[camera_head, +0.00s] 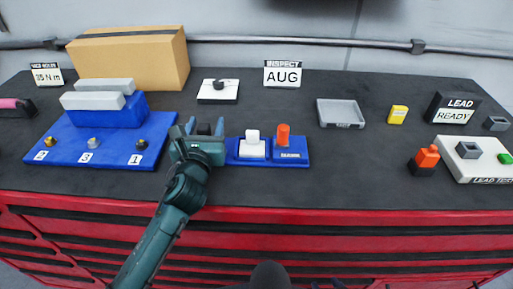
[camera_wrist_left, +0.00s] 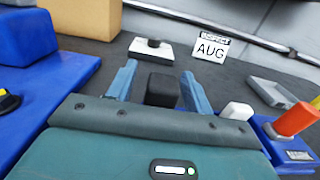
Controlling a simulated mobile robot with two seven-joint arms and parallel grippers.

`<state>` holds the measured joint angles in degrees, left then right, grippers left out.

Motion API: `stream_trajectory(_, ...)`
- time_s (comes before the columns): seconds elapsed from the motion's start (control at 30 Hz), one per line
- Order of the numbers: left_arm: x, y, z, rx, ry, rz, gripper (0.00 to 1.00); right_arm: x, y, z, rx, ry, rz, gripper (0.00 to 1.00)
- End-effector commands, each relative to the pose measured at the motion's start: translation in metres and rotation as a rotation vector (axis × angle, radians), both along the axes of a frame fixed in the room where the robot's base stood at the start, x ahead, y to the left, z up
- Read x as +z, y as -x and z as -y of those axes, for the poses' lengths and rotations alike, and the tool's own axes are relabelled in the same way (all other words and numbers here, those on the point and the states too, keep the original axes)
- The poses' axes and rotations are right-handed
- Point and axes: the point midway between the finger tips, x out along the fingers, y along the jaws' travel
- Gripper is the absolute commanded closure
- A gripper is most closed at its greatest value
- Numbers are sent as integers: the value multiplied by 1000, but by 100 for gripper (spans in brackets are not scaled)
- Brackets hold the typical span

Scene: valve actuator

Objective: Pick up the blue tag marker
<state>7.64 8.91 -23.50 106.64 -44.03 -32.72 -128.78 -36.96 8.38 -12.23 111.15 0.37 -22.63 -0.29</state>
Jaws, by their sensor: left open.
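I cannot make out a clearly blue tag marker. My left gripper (camera_head: 205,124) is open at the left end of the small blue tray (camera_head: 233,160), fingers pointing away from me. A dark block (camera_wrist_left: 162,91) shows between the two blue-grey fingers in the left wrist view; its colour looks nearly black, and I cannot tell whether it is the marker or whether the fingers touch it. In that tray, right of the gripper, are a white piece (camera_head: 252,147) and an orange upright piece (camera_head: 283,136). The gripper body hides the area below it. My right gripper is not in view.
A larger blue stand (camera_head: 60,150) with numbered knobs and grey bars is close on the left. Behind are a cardboard box (camera_head: 130,62), a white plate with a black knob (camera_head: 218,92) and an AUG sign (camera_head: 282,75).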

Motion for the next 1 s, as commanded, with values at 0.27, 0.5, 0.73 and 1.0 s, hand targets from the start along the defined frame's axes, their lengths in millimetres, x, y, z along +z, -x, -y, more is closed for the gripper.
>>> stream_trajectory(0.27,0,1,0,0,0,0,65,0,0,0,0,0,0,64)
stream_trajectory(0.5,0,1,0,0,-1,0,85,0,0,0,0,0,0,64)
stream_trajectory(0.73,0,1,0,0,-1,0,100,0,0,0,0,0,0,64)
stream_trajectory(1.0,2,1,0,-1,3,4,100,0,0,0,0,0,0,64)
